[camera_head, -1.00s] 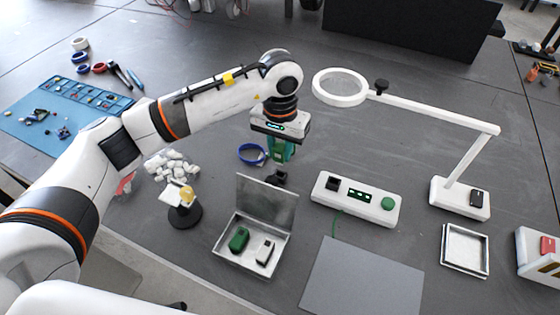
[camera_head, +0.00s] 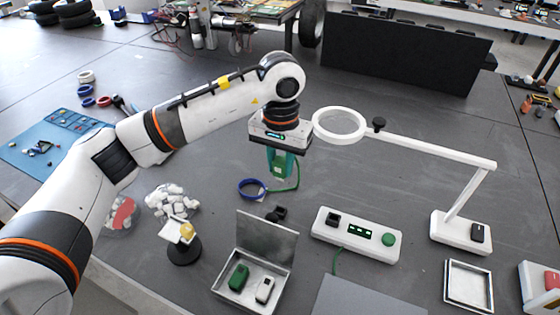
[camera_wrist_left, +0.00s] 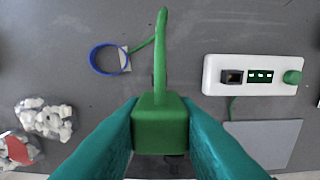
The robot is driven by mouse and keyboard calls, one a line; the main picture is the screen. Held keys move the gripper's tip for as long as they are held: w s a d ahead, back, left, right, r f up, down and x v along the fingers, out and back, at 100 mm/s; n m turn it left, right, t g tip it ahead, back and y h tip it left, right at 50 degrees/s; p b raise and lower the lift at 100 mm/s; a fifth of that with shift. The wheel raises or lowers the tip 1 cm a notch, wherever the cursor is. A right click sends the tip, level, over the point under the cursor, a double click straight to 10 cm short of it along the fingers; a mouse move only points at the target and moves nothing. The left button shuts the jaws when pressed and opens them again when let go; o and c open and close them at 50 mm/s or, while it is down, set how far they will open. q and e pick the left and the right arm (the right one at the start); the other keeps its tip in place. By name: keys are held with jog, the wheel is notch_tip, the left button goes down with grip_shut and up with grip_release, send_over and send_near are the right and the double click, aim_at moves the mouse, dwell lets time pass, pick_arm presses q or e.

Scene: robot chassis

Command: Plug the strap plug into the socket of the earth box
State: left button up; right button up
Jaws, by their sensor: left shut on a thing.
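My left gripper (camera_head: 282,165) is shut on the green strap plug and holds it above the table, behind and left of the earth box. In the left wrist view the green plug (camera_wrist_left: 160,125) sits between the teal fingers (camera_wrist_left: 163,140), with its green cable running off the far side. The blue strap (camera_head: 251,189) lies as a ring on the table, joined to the cable; it also shows in the left wrist view (camera_wrist_left: 108,59). The white earth box (camera_head: 345,238) has a dark square socket (camera_head: 334,219), a small display and a green button. The plug is apart from the socket. My right gripper is not in view.
An open metal tin (camera_head: 268,244) holds a green and a pale piece. A magnifier lamp (camera_head: 435,140) arches behind and right of the box. A small dark object (camera_head: 277,214) lies between strap and box. A grey mat (camera_head: 370,297) lies in front.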

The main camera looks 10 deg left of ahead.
pick_arm(q)
jog(key=s+d+f+b, duration=0.1)
jog(key=d+f+b, duration=0.1)
jog(key=d, duration=1.1)
jog(key=shift+s+f+b, duration=0.2)
jog(key=shift+s+b, duration=0.05)
jog(key=shift+b, duration=0.6)
jog(key=shift+a, duration=0.1)
jog(key=shift+b, duration=0.3)
